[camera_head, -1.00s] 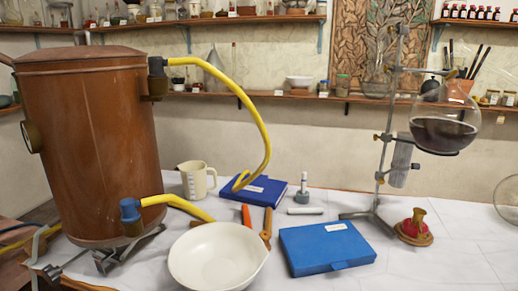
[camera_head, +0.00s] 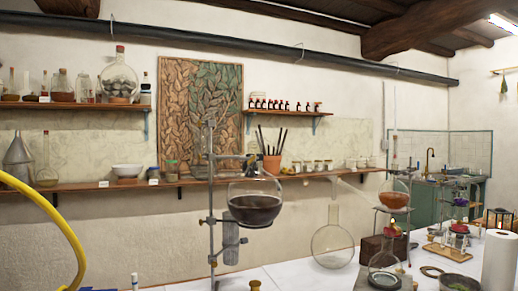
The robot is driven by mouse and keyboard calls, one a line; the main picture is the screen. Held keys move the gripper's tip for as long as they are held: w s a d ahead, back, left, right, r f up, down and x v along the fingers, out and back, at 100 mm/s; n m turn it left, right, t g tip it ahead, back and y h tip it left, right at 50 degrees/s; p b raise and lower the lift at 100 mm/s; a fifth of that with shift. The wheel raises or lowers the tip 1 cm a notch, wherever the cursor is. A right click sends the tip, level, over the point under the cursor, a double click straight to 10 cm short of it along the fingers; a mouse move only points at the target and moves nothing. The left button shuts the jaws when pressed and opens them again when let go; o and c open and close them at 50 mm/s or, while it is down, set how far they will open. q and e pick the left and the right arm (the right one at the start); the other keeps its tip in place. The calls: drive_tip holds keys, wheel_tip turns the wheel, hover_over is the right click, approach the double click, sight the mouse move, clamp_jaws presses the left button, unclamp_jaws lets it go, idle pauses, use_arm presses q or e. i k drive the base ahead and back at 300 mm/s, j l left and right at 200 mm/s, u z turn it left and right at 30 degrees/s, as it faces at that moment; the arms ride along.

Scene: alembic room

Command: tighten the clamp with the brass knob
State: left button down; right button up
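A metal lab stand (camera_head: 211,240) rises from the white-covered table, left of the middle. A round flask with dark liquid (camera_head: 254,208) is held at its right side. Clamp fittings (camera_head: 212,220) sit on the rod at the flask's height, and another clamp arm (camera_head: 228,158) reaches right above it. I cannot make out a brass knob on these fittings at this size. A brass-coloured top (camera_head: 255,285) shows at the bottom edge, below the flask. Neither of my grippers is in view.
A yellow hose (camera_head: 62,222) curves at the left edge. At right stand an empty round flask (camera_head: 333,240), a flask of orange liquid (camera_head: 395,195), a smaller glass flask (camera_head: 384,264) and a white paper roll (camera_head: 498,262). The wall shelf (camera_head: 150,184) runs behind.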

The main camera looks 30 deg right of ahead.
sight(251, 160)
drive_tip(key=z, duration=1.35)
